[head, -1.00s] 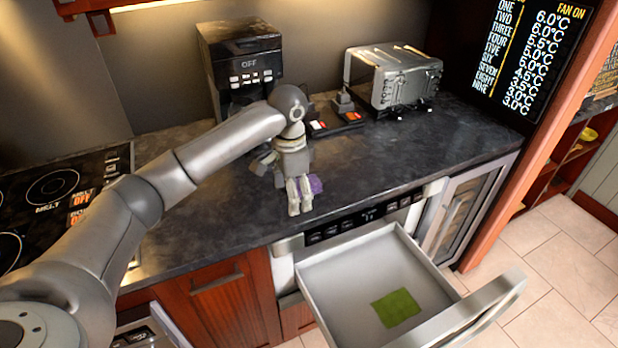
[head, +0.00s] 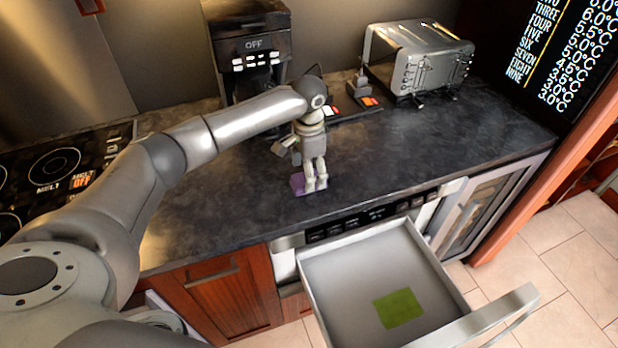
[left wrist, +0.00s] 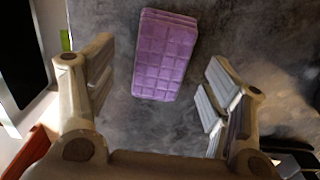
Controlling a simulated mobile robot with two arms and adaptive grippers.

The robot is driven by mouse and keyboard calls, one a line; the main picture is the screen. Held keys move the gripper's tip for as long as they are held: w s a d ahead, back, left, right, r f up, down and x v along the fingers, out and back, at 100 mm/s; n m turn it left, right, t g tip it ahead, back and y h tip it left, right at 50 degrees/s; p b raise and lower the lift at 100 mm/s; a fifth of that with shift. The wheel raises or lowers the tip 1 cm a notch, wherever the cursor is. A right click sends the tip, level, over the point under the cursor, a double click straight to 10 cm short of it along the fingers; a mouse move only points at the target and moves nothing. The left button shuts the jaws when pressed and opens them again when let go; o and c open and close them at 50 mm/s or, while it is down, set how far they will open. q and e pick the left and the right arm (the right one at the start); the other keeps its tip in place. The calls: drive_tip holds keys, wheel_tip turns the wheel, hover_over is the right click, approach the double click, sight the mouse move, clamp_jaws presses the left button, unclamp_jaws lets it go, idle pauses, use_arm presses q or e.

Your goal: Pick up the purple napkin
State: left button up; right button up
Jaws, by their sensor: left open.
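The purple napkin (head: 298,184) lies on the dark countertop, partly hidden behind my left gripper in the head view. In the left wrist view the folded purple napkin (left wrist: 164,55) lies slightly tilted between and beyond the fingertips. My left gripper (head: 315,188) points down over the counter at the napkin. Its fingers (left wrist: 158,90) are spread open, one on each side, with gaps to the napkin and nothing held. My right gripper is not in view.
An open drawer (head: 340,292) below the counter holds a green cloth (head: 398,308). A coffee machine (head: 250,50) and a toaster (head: 418,58) stand at the back. A stove (head: 60,170) is at the left. The counter around the napkin is clear.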

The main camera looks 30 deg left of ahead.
use_arm(q)
wheel_tip(320, 180, down, 2)
drive_tip(key=shift+f, duration=0.1)
drive_tip(key=shift+f+p, duration=0.25)
drive_tip(key=shift+p, duration=0.05)
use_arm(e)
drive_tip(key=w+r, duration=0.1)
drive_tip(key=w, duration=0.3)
use_arm(q)
drive_tip(key=shift+f, duration=0.1)
drive_tip(key=shift+c, duration=2.6)
drive_tip(key=c, duration=0.5)
drive_tip(key=shift+c, duration=0.4)
drive_tip(key=shift+a+r+b, duration=0.1)
drive_tip(key=shift+r+b, duration=0.4)
drive_tip(key=shift+r, duration=0.1)
drive_tip(key=s+d+r+b, duration=0.3)
drive_tip(key=s+d+r, duration=0.6)
drive_tip(key=r, duration=0.3)
drive_tip(key=shift+s+d+b, duration=0.3)
drive_tip(key=shift+d, duration=0.35)
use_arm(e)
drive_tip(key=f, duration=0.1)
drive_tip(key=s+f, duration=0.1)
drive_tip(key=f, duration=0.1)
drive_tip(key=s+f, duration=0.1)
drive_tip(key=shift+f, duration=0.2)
